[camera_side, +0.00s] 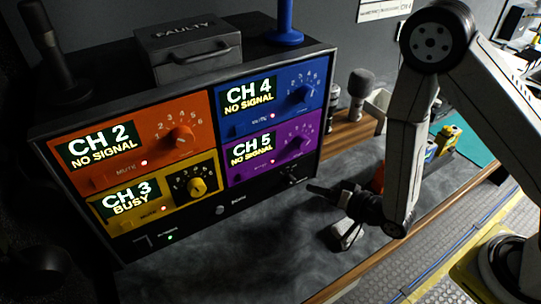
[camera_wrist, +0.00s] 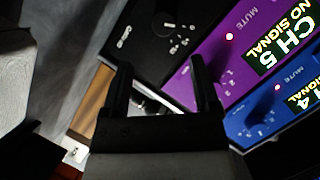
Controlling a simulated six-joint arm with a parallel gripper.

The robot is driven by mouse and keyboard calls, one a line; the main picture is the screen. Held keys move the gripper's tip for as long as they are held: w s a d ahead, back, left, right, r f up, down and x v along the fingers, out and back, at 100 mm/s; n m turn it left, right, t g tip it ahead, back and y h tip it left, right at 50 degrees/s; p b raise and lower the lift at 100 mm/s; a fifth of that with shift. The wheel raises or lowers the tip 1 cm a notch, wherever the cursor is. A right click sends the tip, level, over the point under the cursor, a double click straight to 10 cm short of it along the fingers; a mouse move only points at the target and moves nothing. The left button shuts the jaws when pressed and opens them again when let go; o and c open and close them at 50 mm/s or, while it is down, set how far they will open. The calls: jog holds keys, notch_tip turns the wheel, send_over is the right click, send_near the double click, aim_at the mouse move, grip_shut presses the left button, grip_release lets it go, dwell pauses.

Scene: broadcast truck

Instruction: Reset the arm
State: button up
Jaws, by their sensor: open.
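My arm reaches down from the right in the side view. My gripper (camera_side: 318,190) points left toward the lower right corner of the channel rack (camera_side: 290,193), just in front of it. In the wrist view my gripper (camera_wrist: 161,68) has its two fingers apart with nothing held between them. The rack's purple CH 5 panel (camera_wrist: 195,73) and blue CH 4 panel (camera_wrist: 262,112) lie beyond and to the right of the fingers. Whether a fingertip touches the rack cannot be told.
The rack also carries an orange CH 2 panel (camera_side: 185,112) and a yellow CH 3 panel (camera_side: 150,190). A grey box marked FAULTY (camera_side: 188,58) sits on top. A microphone (camera_side: 361,82) and a small yellow item (camera_side: 449,134) stand behind my arm. The grey desktop (camera_side: 230,255) in front is mostly clear.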

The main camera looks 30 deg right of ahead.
jog(key=shift+w+d+r+g+h, duration=0.3)
jog(key=shift+w+d+g, duration=0.1)
jog(key=shift+w, duration=0.05)
jog(key=shift+w+d+r+n+g+h, duration=0.25)
jog(key=shift+d+n+g+h, duration=0.15)
jog(key=shift+d+n+g, duration=0.15)
jog(key=s+d+r+n+g+h, duration=0.2)
jog(key=s+d+r+n+g, duration=0.3)
jog(key=s+d+r+g, duration=0.3)
jog(key=shift+s+d+g+h, duration=0.4)
jog(key=shift+s+d+g, duration=0.35)
jog(key=shift+d, duration=0.25)
